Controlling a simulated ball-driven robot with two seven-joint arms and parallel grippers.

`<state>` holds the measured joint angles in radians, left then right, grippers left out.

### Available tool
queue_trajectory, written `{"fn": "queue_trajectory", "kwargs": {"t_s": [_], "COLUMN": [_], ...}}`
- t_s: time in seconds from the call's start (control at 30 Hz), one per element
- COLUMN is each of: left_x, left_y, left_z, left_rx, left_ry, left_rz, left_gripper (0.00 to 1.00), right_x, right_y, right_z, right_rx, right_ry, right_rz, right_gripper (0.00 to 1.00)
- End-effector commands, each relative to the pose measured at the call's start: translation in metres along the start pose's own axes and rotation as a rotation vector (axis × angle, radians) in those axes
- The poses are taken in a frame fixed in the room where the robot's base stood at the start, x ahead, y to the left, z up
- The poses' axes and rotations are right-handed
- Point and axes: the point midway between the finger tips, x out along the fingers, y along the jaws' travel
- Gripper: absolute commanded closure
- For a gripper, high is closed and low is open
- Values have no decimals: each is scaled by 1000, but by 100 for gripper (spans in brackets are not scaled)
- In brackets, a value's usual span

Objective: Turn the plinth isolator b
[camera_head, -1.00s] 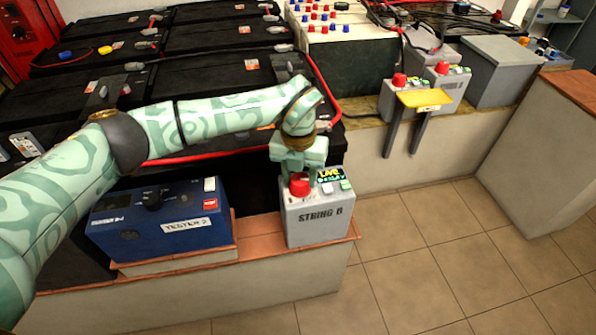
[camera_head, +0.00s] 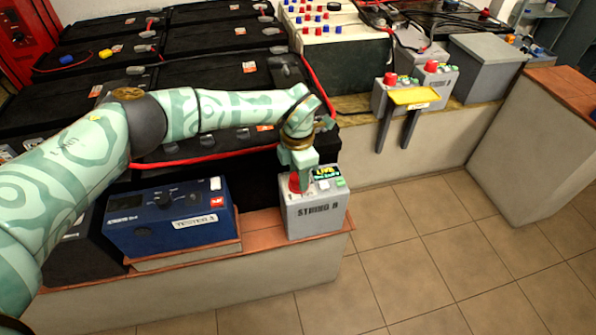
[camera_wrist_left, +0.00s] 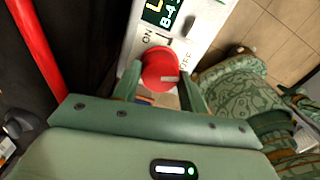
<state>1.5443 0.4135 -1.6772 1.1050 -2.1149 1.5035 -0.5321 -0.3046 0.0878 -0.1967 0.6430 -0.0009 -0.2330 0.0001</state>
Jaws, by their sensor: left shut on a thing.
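The plinth isolator is a grey box (camera_head: 318,212) marked "STRING B", standing on the red-tiled plinth end. Its red knob (camera_head: 294,185) sits on the top, beside a small display (camera_head: 323,171) that reads "LIVE". My left gripper (camera_head: 299,181) reaches down onto the knob from above and partly hides it. In the left wrist view the knob (camera_wrist_left: 160,70) lies between the two fingers of the left gripper (camera_wrist_left: 160,86), which is shut on it. "ON" is printed beside the knob there. My right gripper is not in view.
A blue tester box (camera_head: 170,218) stands just left of the isolator. Black batteries (camera_head: 205,75) fill the bench behind. Further right, two grey boxes with red knobs (camera_head: 431,66) stand on a ledge behind a yellow bracket (camera_head: 415,97). The tiled floor (camera_head: 430,250) is clear.

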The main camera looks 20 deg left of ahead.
Motion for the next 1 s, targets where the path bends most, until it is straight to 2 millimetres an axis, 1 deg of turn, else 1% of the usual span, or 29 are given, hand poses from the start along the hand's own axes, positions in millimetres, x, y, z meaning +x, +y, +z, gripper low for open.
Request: {"fn": "queue_trajectory", "kwargs": {"t_s": [0.17,0.43,0.7,1.0], "left_x": [-1,-1,-1,-1], "left_y": [1,1,1,1], "left_z": [0,1,1,1], "left_rx": [141,296,366,378], "left_ry": [3,8,9,10], "left_rz": [3,3,2,3], "left_gripper": [81,81,81,81], "right_x": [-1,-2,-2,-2], "right_y": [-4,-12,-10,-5], "right_z": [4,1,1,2], "right_rx": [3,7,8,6], "right_ry": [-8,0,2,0], "right_rz": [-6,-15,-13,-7], "right_gripper": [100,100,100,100]}}
